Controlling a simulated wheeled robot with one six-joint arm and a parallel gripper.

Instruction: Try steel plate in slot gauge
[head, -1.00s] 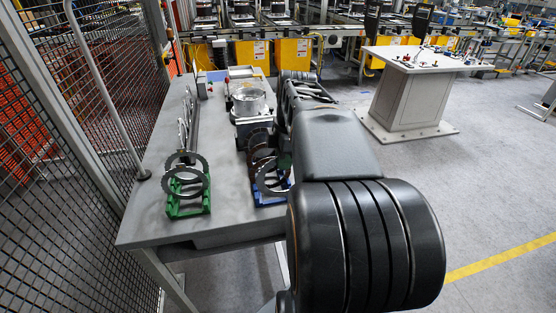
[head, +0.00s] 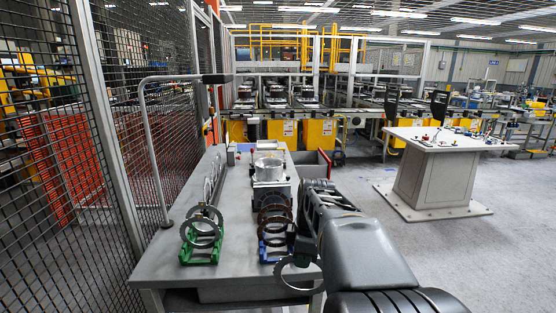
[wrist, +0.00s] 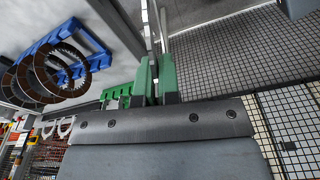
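My gripper (head: 302,250) is at the front right of the table. Its two green-padded fingers show in the wrist view (wrist: 157,66), closed on a thin plate seen nearly edge-on. In the head view this is a grey steel plate (head: 280,281), a toothed ring hanging in front of the table's front right edge. Other grey steel rings (head: 186,243) stand in a green rack (head: 201,258). I cannot surely pick out the slot gauge; a long narrow grey fixture (head: 213,180) stands on the table's left side.
A blue rack (head: 268,252) with brown rings (head: 272,210) stands just behind my gripper; it also shows in the wrist view (wrist: 92,35). A silver drum (head: 268,167) sits farther back. A mesh fence (head: 120,130) bounds the left. The table's front left (head: 165,262) is clear.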

